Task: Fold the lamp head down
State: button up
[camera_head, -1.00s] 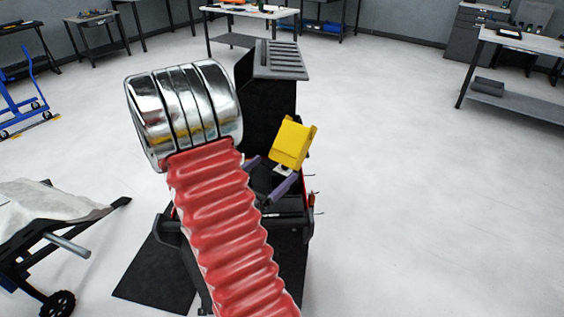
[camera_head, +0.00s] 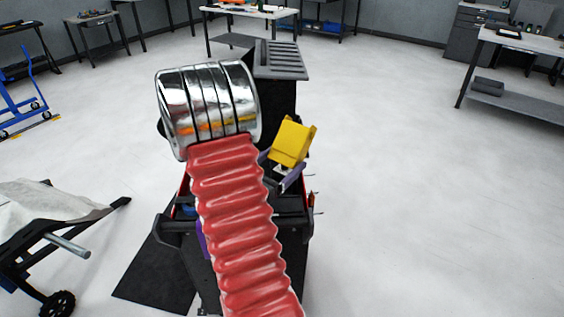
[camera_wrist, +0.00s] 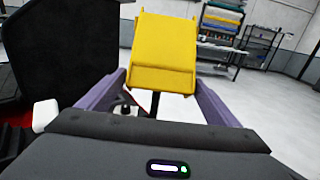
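The yellow lamp head (camera_head: 292,142) is a boxy block, tilted, above a black cart. In the wrist view the lamp head (camera_wrist: 163,50) stands upright in the middle, on a thin dark stem. My gripper (camera_head: 279,167) has purple fingers spread apart just below and beside it. In the wrist view my gripper (camera_wrist: 161,80) has one finger at each side of the lamp head's lower edge. I cannot tell whether either finger touches it. My red ribbed arm hides part of the cart.
The black cart (camera_head: 294,231) has a raised back panel with a slotted grey top (camera_head: 280,60). A black mat (camera_head: 155,268) lies at its left. A wheeled stand with a grey cloth (camera_head: 40,200) is at left. The floor at right is clear.

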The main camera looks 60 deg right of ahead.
jog(key=c, duration=1.2)
jog(key=shift+s+d+f, duration=0.15)
jog(key=shift+d+f, duration=0.3)
jog(key=shift+d, duration=0.15)
jog(key=o, duration=1.5)
jog(key=shift+r, duration=0.1)
send_near(295, 127)
jog(key=shift+s+d, duration=0.25)
jog(key=shift+d, duration=0.95)
jog(key=shift+s+d, duration=0.25)
jog(key=shift+d, duration=0.95)
jog(key=shift+c, duration=0.3)
